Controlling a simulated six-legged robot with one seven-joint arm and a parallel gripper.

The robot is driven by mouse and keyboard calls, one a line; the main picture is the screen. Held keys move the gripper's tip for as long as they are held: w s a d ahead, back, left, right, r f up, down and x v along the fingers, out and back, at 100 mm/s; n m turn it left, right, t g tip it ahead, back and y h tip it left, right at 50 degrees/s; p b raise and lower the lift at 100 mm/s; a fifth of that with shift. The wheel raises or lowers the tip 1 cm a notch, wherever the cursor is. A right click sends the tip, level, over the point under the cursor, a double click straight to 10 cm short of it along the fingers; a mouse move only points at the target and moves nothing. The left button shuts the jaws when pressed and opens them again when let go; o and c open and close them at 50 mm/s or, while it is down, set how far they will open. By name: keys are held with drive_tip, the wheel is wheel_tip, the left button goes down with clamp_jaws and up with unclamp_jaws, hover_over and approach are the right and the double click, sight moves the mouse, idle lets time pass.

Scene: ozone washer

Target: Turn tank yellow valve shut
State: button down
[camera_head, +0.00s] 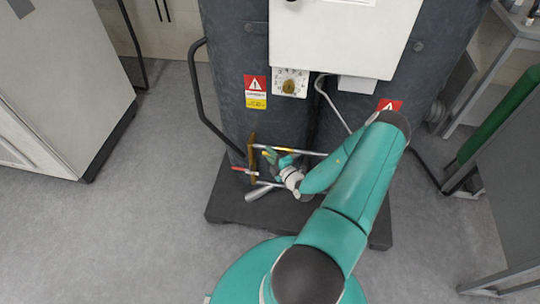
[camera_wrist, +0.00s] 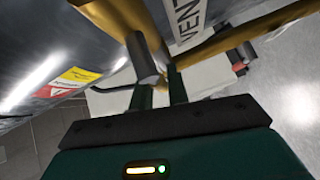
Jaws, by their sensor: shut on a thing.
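The dark tank (camera_head: 232,50) stands on a black base in the head view. Brass-yellow pipework (camera_head: 252,148) is low on its front. My gripper (camera_head: 276,158) reaches this pipework from the right. In the wrist view my gripper (camera_wrist: 160,78) has its two green fingers close together at a brass-yellow valve part (camera_wrist: 152,34). It is shut on this part, though the exact contact is partly hidden by a grey cylindrical piece (camera_wrist: 144,62). The valve's turn angle cannot be told.
A white "VENT" label (camera_wrist: 188,25) and a red knob (camera_wrist: 238,67) are close beside the fingers. A black hoop handle (camera_head: 197,95) is on the tank's left. A pale cabinet (camera_head: 60,75) stands left, a grey bench (camera_head: 510,170) right. The floor at front left is clear.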

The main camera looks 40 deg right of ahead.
drive_tip(key=c, duration=1.4)
unclamp_jaws()
drive_tip(key=shift+o, duration=0.2)
drive_tip(key=s+a, duration=0.1)
drive_tip(key=s, duration=1.2)
drive_tip(key=shift+s+a+r, duration=0.3)
drive_tip(key=shift+s, duration=0.1)
